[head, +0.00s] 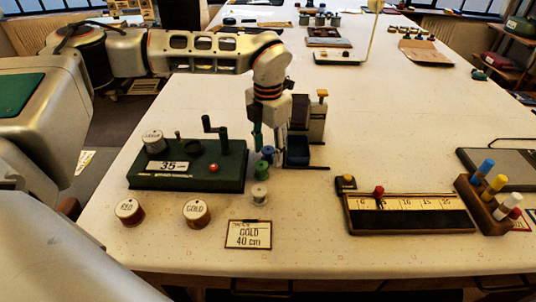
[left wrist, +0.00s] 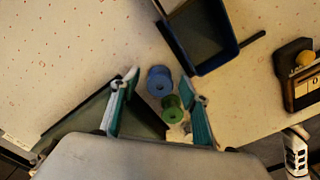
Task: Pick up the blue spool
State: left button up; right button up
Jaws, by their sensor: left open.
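The blue spool (head: 267,153) stands on the white table, just behind a green spool (head: 262,170) and a pale spool (head: 260,194) in a short row. My left gripper (head: 268,138) points down over the blue spool, with its fingers apart and nothing held. The left wrist view shows the blue spool (left wrist: 159,80) between the teal-padded fingertips (left wrist: 159,84), with the green spool (left wrist: 172,108) close beside it. I cannot tell the exact height of the fingertips above the table. I do not see my right gripper.
A dark green winder (head: 190,180) with a crank stands left of the spools. A dark blue tray (head: 298,152) is close on the right. RED (head: 129,212) and GOLD (head: 196,214) spools and a "GOLD 40 cm" card (head: 248,235) lie in front. A ruler board (head: 410,222) lies right.

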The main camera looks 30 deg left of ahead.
pick_arm(q)
jog(key=c, duration=0.9)
jog(key=shift+c, duration=0.2)
